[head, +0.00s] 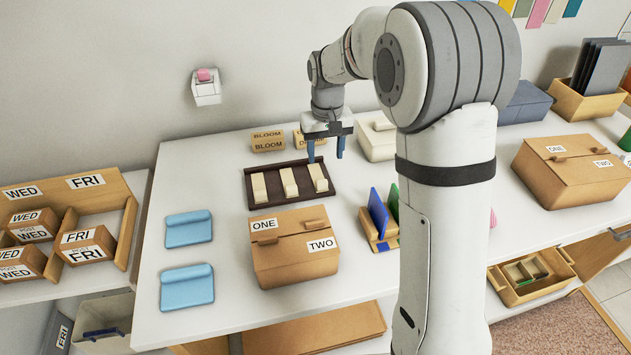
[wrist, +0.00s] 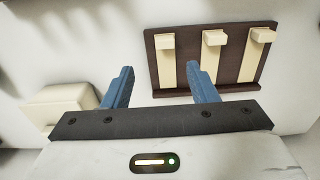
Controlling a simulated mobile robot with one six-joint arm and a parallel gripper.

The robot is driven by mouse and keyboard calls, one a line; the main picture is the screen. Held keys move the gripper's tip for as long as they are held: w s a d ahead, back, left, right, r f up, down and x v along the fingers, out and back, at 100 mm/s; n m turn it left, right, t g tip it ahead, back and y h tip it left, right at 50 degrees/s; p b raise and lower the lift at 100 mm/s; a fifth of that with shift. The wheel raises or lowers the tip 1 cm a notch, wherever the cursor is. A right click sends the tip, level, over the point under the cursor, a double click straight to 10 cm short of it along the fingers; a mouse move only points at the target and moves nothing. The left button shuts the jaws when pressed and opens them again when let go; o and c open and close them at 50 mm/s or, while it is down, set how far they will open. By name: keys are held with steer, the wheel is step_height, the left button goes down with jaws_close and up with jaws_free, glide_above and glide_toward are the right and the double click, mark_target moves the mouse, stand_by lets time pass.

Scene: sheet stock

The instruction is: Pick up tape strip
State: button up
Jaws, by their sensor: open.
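Three cream tape strips lie side by side on a dark brown tray (head: 273,205), each with a raised block at one end. In the head view they are the left strip (head: 258,187), the middle strip (head: 289,182) and the right strip (head: 318,178). My gripper (head: 326,150) is open and empty, above the tray's back right corner. In the wrist view, my gripper (wrist: 162,82) has its blue fingers apart. The strips show beyond them: one near the right finger (wrist: 166,62), two farther right (wrist: 213,62) (wrist: 249,62). Nothing is between the fingertips.
A cream box (head: 376,142) stands right of my gripper; it also shows in the wrist view (wrist: 58,105). Small tan BLOOM boxes (head: 268,142) stand behind the tray. A cardboard box (head: 293,258) is in front of it. Blue pouches (head: 188,229) lie left, with bare table between.

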mark_target(321, 177)
steer(key=f, duration=0.3)
steer(key=f+p, duration=0.1)
steer(key=f, duration=0.2)
steer(key=a+f, duration=0.1)
steer(key=f, duration=0.2)
steer(key=shift+w, duration=0.1)
steer(key=shift+r, duration=0.1)
steer(key=shift+c, duration=0.5)
steer(key=c, duration=0.9)
